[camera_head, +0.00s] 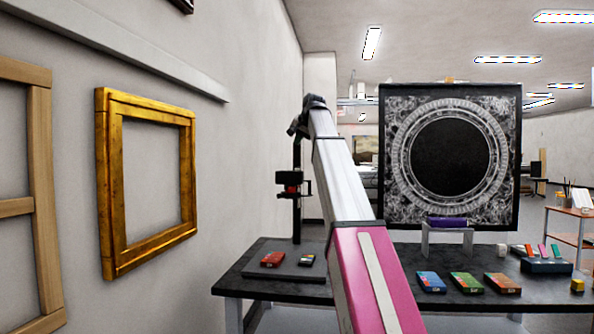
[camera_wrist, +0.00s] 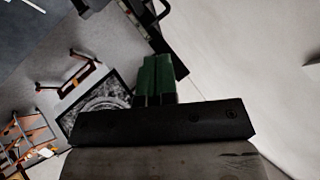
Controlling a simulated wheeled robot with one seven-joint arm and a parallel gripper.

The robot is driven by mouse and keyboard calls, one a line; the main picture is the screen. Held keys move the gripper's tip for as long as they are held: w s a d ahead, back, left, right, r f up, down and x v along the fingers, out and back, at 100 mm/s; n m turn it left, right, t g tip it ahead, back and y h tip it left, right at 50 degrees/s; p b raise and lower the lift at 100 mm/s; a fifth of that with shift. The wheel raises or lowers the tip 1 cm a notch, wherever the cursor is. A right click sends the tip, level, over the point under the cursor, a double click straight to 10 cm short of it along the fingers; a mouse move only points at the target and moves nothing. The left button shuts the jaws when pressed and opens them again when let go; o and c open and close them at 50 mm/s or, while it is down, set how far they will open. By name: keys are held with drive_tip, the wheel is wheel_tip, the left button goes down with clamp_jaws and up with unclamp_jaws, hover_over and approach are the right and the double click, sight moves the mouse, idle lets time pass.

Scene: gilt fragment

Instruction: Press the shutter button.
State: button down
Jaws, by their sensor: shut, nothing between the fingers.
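A black camera-like device (camera_head: 292,185) is mounted on a thin upright post behind the dark table, left of my arm. A small red spot (camera_head: 291,189) shows on its front; I cannot tell whether this is the shutter button. My gripper (camera_head: 297,138) is at the far end of my raised arm, near the top of the post and above the device. In the wrist view its green fingers (camera_wrist: 155,72) are closed together and empty. Dark parts lie just beyond the fingertips there, but I cannot make out a button.
A large ornate black panel (camera_head: 450,216) stands at the back right. A gold frame (camera_head: 110,190) hangs on the left wall. Space above the table's left part is open.

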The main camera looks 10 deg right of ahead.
drive_tip(key=shift+f, duration=3.8)
drive_tip(key=shift+f, duration=0.2)
drive_tip(key=shift+f, duration=0.2)
drive_tip(key=shift+f, duration=0.4)
drive_tip(key=shift+r, duration=0.85)
drive_tip(key=shift+r, duration=0.1)
